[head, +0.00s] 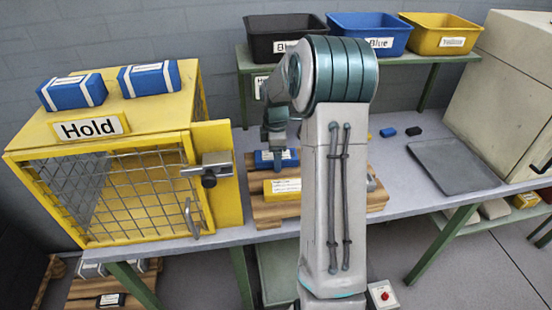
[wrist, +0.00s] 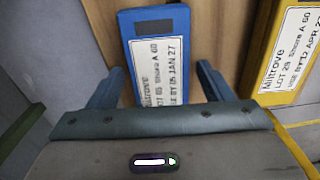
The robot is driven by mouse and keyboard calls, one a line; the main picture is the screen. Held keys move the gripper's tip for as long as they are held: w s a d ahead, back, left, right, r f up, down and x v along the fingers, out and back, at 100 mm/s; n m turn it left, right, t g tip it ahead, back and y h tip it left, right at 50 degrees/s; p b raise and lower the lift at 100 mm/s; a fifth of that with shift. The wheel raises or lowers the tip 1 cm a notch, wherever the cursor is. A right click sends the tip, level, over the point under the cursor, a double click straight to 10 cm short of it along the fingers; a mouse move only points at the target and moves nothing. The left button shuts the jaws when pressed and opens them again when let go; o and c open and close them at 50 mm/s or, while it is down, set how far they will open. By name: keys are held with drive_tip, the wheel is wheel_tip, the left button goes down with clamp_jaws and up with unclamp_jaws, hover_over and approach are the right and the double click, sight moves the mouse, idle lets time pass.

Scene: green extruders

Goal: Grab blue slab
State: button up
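A blue slab (head: 264,160) with a white label lies on the wooden board at the back, and it also shows in the wrist view (wrist: 158,50). My gripper (head: 277,146) points down over this slab in the head view and hides part of it. In the wrist view my gripper (wrist: 158,86) is open, with one finger on each side of the slab's near end and a gap at both sides. I cannot tell how far down the fingers reach. Two more blue slabs (head: 72,92) (head: 149,79) with white bands lie on top of the yellow Hold cage.
A yellow slab (head: 283,189) lies close to the blue one on the wooden board (head: 265,213). The yellow Hold cage (head: 120,118) stands to the left. Black (head: 282,38), blue (head: 368,34) and yellow (head: 440,33) bins stand on a shelf behind. A grey tray (head: 453,165) lies to the right.

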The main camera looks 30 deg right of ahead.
drive_tip(key=c, duration=1)
drive_tip(key=shift+r, duration=0.15)
